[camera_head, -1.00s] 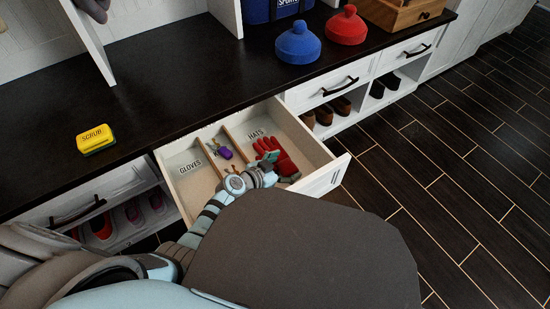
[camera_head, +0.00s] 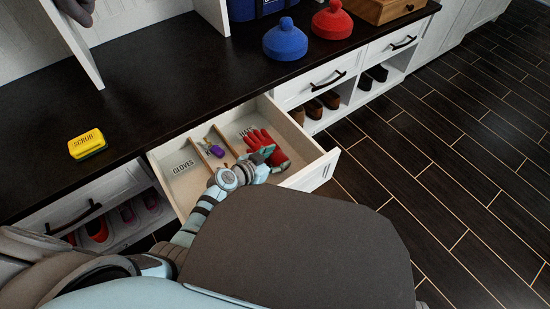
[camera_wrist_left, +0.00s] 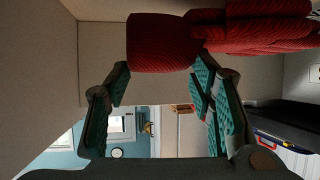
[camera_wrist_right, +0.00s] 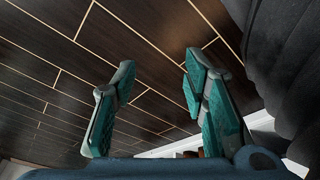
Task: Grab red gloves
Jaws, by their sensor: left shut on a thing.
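The red gloves (camera_head: 266,146) are over the HATS compartment at the right of the open drawer (camera_head: 333,158). They partly cover the HATS label. In the left wrist view the red knit (camera_wrist_left: 160,42) lies across the fingertips. My left gripper (camera_head: 262,160) is shut on the red gloves, its fingers still spaced apart by them. I cannot tell whether the gloves are fully clear of the drawer floor. My right gripper (camera_wrist_right: 155,85) is open and empty, with dark floor behind it; it is not visible in the head view.
The GLOVES compartment (camera_head: 185,178) at the drawer's left looks empty. A purple item (camera_head: 217,150) lies in the narrow middle section between wooden dividers.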

